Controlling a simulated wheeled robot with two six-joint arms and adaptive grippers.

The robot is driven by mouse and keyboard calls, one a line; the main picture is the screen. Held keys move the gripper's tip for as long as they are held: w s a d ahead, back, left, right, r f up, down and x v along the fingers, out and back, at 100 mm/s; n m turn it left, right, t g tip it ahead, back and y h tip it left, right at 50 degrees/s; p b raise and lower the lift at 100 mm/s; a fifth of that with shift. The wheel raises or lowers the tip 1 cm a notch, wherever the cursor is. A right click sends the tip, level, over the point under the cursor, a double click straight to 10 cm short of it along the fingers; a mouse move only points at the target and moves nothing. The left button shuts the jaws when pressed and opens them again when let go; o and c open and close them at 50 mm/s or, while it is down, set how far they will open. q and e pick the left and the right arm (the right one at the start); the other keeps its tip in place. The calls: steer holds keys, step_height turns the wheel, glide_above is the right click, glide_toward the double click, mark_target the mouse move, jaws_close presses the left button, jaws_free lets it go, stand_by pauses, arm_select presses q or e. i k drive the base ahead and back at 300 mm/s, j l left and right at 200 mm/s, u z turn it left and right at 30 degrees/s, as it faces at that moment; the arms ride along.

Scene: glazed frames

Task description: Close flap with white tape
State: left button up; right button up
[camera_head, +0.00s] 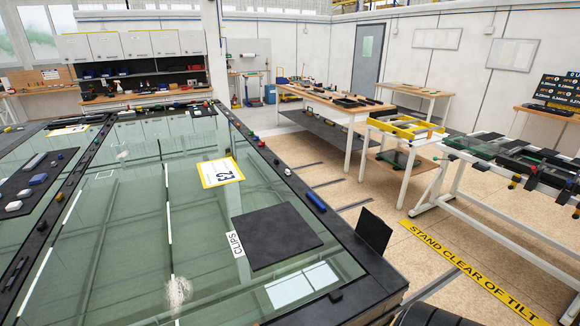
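A glass-topped table with a dark frame (353,268) fills the left and centre. A black square panel (277,237) lies flat on the glass, with a white CLIPS label (237,243) at its left edge. A small black plate (373,232) stands up, tilted, at the right edge of the frame; no white tape shows on its visible face. Thin white strips (168,222) run along the glass; I cannot tell whether they are tape or reflections. Neither of my grippers is in view.
A blue marker-like object (316,201) and several small coloured pieces lie along the right rim. A yellow-bordered card (220,172) lies on the glass. A white-legged stand (455,180) is at right. Floor with yellow "STAND CLEAR OF TILT" tape (470,270) lies between.

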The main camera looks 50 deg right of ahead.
mark_target(372, 230)
steer(key=l, duration=0.5)
steer(key=k+l+u, duration=0.1)
steer(key=l, duration=0.4)
steer(key=k+l, duration=0.15)
steer(key=l, duration=0.3)
steer(key=k+l, duration=0.1)
steer(key=l, duration=0.4)
steer(key=l+u, duration=0.1)
steer(key=l, duration=0.4)
steer(key=k+l, duration=0.2)
steer(key=l, duration=0.25)
steer(key=k+l+u, duration=0.1)
steer(key=l, duration=0.4)
steer(key=k+l, duration=0.1)
steer(key=l, duration=0.35)
